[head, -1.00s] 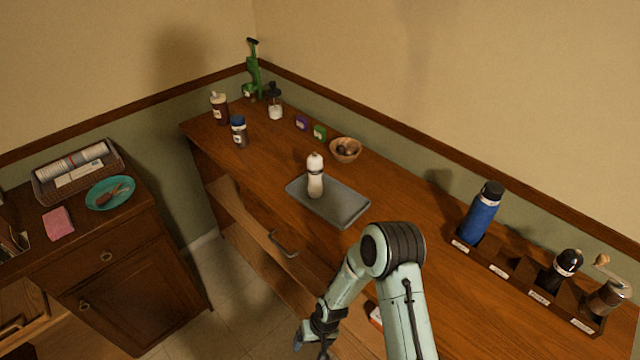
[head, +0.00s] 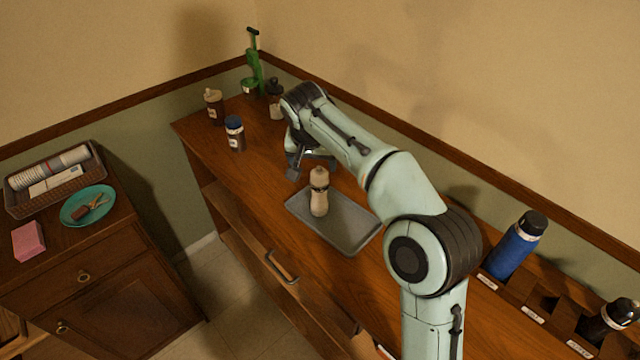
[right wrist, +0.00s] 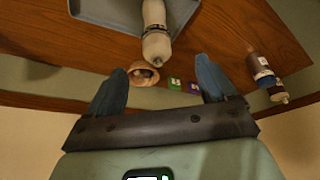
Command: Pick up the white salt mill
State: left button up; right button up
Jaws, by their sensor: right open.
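The white salt mill (head: 319,195) stands upright on a grey tray (head: 352,243) on the wooden counter. In the right wrist view the mill (right wrist: 155,30) shows ahead of and between the two fingers, with the tray (right wrist: 120,14) beneath it. My right gripper (head: 308,170) is open and empty, just behind the mill on its wall side and apart from it. Its two blue-grey fingers (right wrist: 160,84) show spread in the right wrist view. My left gripper is not in view.
Bottles (head: 234,133) and a green bottle-like tool (head: 253,75) stand at the counter's far left end. A wooden bowl (right wrist: 143,73) and small boxes (right wrist: 175,84) lie near my right fingers. A blue flask (head: 515,246) stands in a rack at right.

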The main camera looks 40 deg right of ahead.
aim_at(316, 175)
jog(key=x, duration=0.8)
jog(key=shift+w+d+b, duration=0.1)
jog(key=shift+b, duration=0.25)
jog(key=x, duration=0.4)
jog(key=shift+s+d+f, duration=0.2)
jog(key=shift+s, duration=0.15)
jog(key=shift+w+d+f, duration=0.1)
jog(key=shift+w+f, duration=0.1)
jog(key=shift+f, duration=0.2)
jog(key=c, duration=1.4)
grip_shut()
jog(key=shift+r, duration=0.15)
